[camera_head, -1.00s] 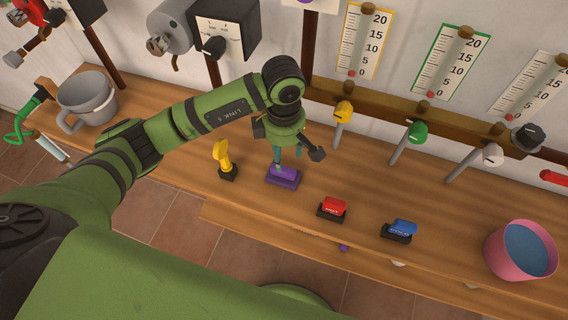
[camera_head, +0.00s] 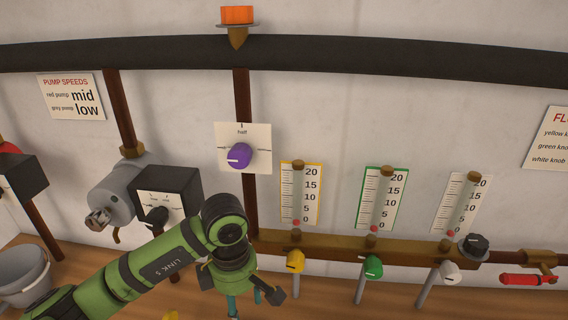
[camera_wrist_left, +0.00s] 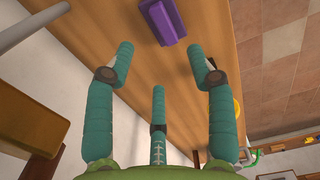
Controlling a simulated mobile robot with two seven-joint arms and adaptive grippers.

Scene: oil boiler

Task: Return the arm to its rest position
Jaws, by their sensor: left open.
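My left arm (camera_head: 160,268), green with black bands, comes in from the lower left in the head view and reaches over the wooden table. Its gripper (camera_head: 244,300) hangs down at the bottom edge, partly cut off. In the left wrist view the three teal fingers of the gripper (camera_wrist_left: 163,70) are spread apart with nothing between them. A purple switch (camera_wrist_left: 166,20) lies on the table beyond the fingertips, apart from them. My right gripper is not in view.
Yellow (camera_head: 295,262), green (camera_head: 373,267) and white (camera_head: 447,271) knobs stand right of the gripper, below three gauges. A grey pump (camera_head: 118,195) and its black dial box (camera_head: 170,196) are behind the arm. A grey bucket (camera_head: 22,270) stands at left.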

